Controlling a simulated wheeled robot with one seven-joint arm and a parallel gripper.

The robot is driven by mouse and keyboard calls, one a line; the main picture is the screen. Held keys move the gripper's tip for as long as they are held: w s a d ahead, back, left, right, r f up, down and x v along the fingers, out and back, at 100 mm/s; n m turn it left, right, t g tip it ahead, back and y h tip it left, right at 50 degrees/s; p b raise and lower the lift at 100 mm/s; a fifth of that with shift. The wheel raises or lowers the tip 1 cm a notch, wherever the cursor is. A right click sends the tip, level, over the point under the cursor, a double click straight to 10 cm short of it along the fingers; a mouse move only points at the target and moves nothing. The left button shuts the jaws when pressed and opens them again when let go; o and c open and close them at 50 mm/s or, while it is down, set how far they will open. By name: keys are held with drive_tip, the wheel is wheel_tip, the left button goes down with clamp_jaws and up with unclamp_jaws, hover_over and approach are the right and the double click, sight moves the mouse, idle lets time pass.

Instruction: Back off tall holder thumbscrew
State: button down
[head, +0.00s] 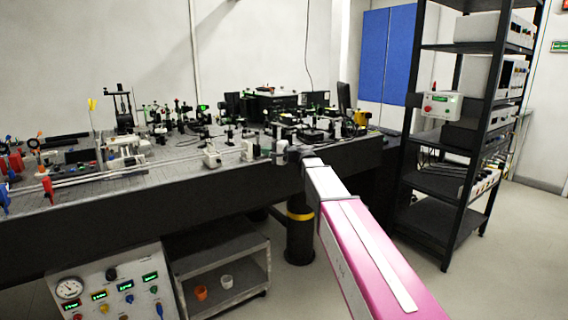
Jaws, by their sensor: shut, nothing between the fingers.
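Many small optics holders and posts stand on the long dark bench (225,193) in the head view. A tall black holder (122,104) rises above the others at the left back. I cannot tell whether it is the task's tall holder, and no thumbscrew can be made out at this size. My pink and white arm reaches from the lower right to the bench's front edge.
A black rack (457,150) with instruments stands at right. Below the bench are a gauge panel (110,287), a grey cart (228,262) with two cups, and a black cylinder with a yellow band (299,240). Floor is open at far right.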

drive_tip(key=shift+w+a+r, duration=0.15)
drive_tip(key=shift+w+a, duration=0.4)
drive_tip(key=shift+w, duration=0.1)
drive_tip(key=shift+f, duration=0.35)
drive_tip(key=shift+s+a, duration=0.15)
drive_tip(key=shift+s, duration=0.15)
drive_tip(key=v, duration=0.6)
drive_tip(key=shift+s, duration=0.45)
drive_tip(key=shift+d, duration=0.35)
